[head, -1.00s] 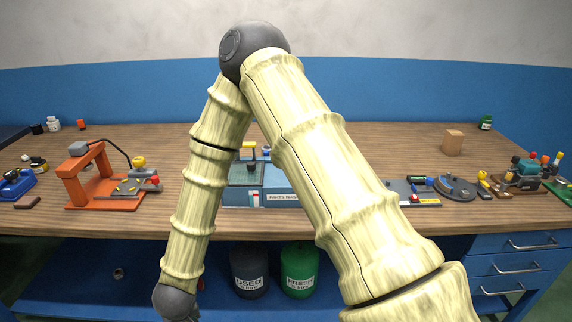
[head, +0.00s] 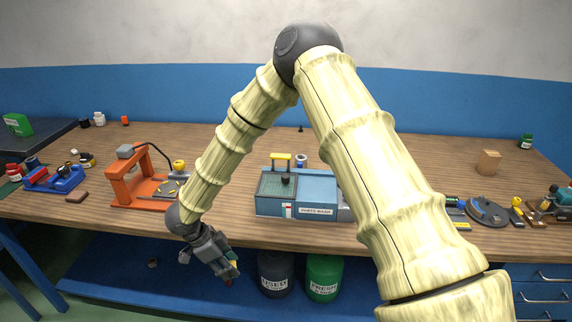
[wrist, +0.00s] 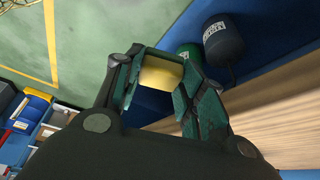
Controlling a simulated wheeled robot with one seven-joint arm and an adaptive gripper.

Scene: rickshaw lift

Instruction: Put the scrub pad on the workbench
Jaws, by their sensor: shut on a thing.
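My gripper (head: 226,272) hangs in front of the workbench (head: 440,145), lower in the picture than its front edge. In the wrist view my gripper (wrist: 160,88) is shut on a yellow block-like thing (wrist: 161,74), which appears to be the scrub pad. The fingers hide its sides.
An orange stand (head: 130,180) and a blue parts washer (head: 317,200) stand near the bench's front edge. Dark and green drums (head: 323,280) are on the blue lower shelf (head: 110,270). Bare wood lies behind the washer and left of the small brown block (head: 488,162).

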